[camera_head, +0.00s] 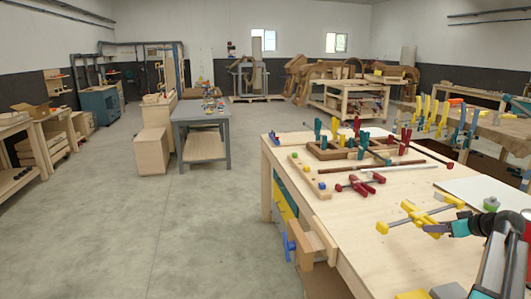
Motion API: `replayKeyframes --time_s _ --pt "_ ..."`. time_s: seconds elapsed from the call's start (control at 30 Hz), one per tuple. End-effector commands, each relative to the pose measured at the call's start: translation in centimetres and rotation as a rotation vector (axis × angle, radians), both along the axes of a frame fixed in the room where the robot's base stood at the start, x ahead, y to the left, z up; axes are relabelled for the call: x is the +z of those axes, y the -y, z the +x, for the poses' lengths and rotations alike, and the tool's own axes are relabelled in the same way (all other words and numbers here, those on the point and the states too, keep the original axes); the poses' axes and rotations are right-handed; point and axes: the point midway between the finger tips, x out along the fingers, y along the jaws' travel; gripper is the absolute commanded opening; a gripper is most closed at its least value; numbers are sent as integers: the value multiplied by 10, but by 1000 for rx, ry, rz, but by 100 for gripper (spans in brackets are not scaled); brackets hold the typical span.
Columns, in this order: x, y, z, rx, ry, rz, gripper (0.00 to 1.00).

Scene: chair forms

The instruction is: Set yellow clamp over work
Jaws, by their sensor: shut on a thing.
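The yellow clamp (414,213) has yellow ends and jaws on a grey bar and lies roughly level over the front right of the workbench. My gripper (438,230) reaches in from the lower right and is shut on it near its right part. The fingertips are small and partly hidden. The work is a brown wooden frame (335,153) farther back on the bench, with green, yellow and red clamps standing along it. The yellow clamp is apart from the frame, nearer to me. I cannot tell its exact height above the bench.
A red clamp (360,184) and a long bar (384,167) lie between the frame and my gripper. A wooden strip (309,177) lies at the left edge of the workbench (345,238). A white board (490,194) lies at right. Upright clamps (443,117) stand behind.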

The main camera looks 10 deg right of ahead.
Motion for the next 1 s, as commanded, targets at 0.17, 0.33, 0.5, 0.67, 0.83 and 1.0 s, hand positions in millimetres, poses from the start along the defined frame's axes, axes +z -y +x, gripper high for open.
replayKeyframes --time_s 0.17,0.33,0.5,0.67,0.83,1.0 --pt "17 -7 6 11 1 0 3" --pt "19 -35 28 56 2 0 3" --pt "23 -71 55 112 2 0 3" --pt "29 -114 80 172 2 -1 3" --pt "34 -162 103 238 2 0 3" --pt "37 -212 122 303 2 0 3"
